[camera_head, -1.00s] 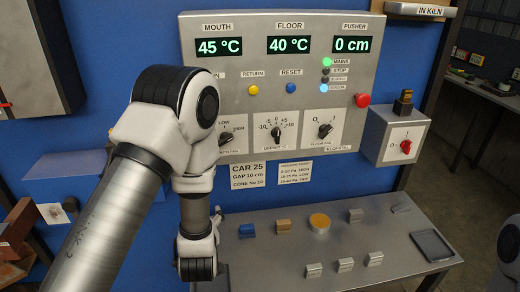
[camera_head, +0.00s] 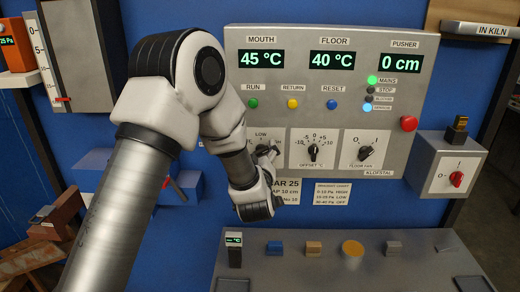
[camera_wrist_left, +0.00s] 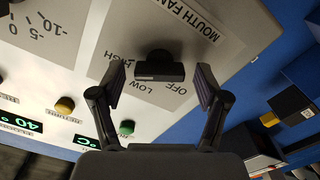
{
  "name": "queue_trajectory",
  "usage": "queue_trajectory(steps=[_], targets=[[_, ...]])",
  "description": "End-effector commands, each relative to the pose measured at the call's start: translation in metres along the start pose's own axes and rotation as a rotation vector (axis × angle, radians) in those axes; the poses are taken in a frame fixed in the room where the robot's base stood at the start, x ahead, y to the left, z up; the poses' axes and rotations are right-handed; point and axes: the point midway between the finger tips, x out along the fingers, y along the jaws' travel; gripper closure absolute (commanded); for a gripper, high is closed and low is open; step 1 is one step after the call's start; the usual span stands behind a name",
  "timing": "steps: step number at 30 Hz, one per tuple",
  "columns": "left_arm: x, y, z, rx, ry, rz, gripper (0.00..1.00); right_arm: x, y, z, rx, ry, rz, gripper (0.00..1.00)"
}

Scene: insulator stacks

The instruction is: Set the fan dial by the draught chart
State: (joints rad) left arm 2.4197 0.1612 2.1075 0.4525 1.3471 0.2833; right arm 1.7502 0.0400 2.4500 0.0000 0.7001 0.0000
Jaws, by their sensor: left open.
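The mouth fan dial is a black knob on the grey control panel (camera_head: 285,110). In the left wrist view the fan dial (camera_wrist_left: 160,66) shows with the labels OFF, LOW and HIGH around it; I cannot tell its setting. My left gripper (camera_wrist_left: 161,84) is open, with one finger on each side of the knob and a visible gap to each. In the head view my left gripper (camera_head: 266,157) is in front of the dial and mostly hides it. The draught chart (camera_head: 333,192) is a small white card below the panel, its rows ending HIGH, LOW, OFF. My right gripper is out of view.
An orange gauge (camera_head: 14,45) at the far left shows a partly cut-off reading ending in 25 Pa. The offset dial (camera_head: 313,151) and floor fan dial (camera_head: 365,153) are right of the fan dial. A grey shelf (camera_head: 420,265) with several small blocks lies below.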

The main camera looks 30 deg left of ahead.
Motion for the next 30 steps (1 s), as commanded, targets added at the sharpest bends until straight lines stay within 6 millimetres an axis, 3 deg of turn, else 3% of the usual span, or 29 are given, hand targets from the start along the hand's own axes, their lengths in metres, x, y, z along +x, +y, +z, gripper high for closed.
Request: queue_trajectory(steps=[6,11,22,30], targets=[[0.001,0.0,0.001,0.001,-0.001,0.001,0.29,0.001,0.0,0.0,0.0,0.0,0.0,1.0],[0.001,0.0,0.001,0.001,-0.001,0.001,0.85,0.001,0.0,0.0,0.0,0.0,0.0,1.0],[0.001,-0.001,0.002,-0.025,0.002,0.002,0.85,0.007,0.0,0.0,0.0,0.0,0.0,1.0],[0.001,-0.003,0.004,-0.15,0.004,0.003,0.85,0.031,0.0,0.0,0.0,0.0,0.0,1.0]])
